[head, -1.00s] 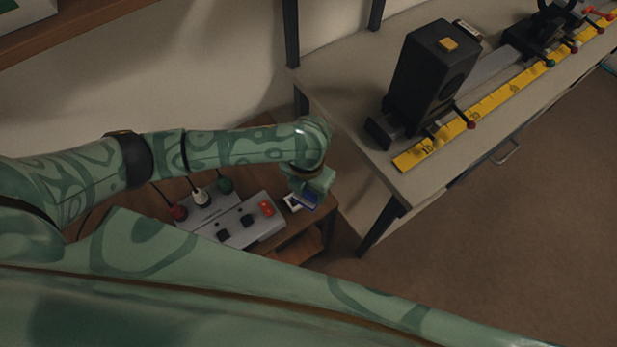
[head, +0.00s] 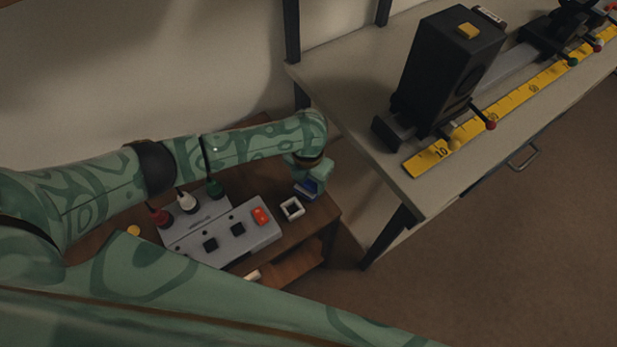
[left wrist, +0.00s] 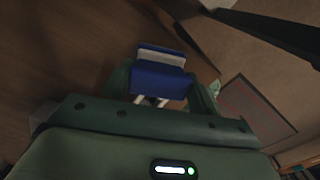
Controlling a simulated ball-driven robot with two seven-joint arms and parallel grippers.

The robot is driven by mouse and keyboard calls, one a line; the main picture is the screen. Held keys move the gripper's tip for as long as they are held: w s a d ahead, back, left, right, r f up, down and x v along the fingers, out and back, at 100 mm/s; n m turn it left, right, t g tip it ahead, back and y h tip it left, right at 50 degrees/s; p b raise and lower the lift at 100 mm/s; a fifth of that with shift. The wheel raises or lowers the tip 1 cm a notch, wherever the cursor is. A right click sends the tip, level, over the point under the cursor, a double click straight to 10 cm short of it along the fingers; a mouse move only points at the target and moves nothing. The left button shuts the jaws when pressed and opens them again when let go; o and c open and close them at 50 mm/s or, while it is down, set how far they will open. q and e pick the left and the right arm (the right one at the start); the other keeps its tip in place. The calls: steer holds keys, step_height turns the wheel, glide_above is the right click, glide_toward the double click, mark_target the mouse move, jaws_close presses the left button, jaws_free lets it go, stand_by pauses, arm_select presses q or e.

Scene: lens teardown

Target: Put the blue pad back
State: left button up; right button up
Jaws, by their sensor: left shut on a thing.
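My left gripper (head: 309,177) is shut on the blue pad (head: 306,189), low over the right end of the small brown table. In the left wrist view the blue pad (left wrist: 160,80) sits between the two fingers of the left gripper (left wrist: 158,92), with a pale grey-white band at its far edge. A small white square frame (head: 291,208) with a dark middle lies on the table, just below and left of the pad in the head view. The pad shows apart from it. I cannot tell the pad's exact height. My right gripper is not in view.
A grey control box (head: 222,240) with black buttons, a red switch and plugged cables stands left of the white frame. The pale bench (head: 365,150) at right bears a black lamp housing (head: 447,70) and a yellow ruler (head: 490,112). Its leg stands near the brown table (head: 322,213).

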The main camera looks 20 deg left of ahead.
arm_select(q)
steer(key=shift+f, duration=0.2)
steer(key=o, duration=1.1)
steer(key=shift+o, duration=0.2)
step_height(320, 180, up, 12)
steer(key=p, duration=0.5)
steer(key=shift+r+p, duration=0.2)
steer(key=shift+p, duration=0.1)
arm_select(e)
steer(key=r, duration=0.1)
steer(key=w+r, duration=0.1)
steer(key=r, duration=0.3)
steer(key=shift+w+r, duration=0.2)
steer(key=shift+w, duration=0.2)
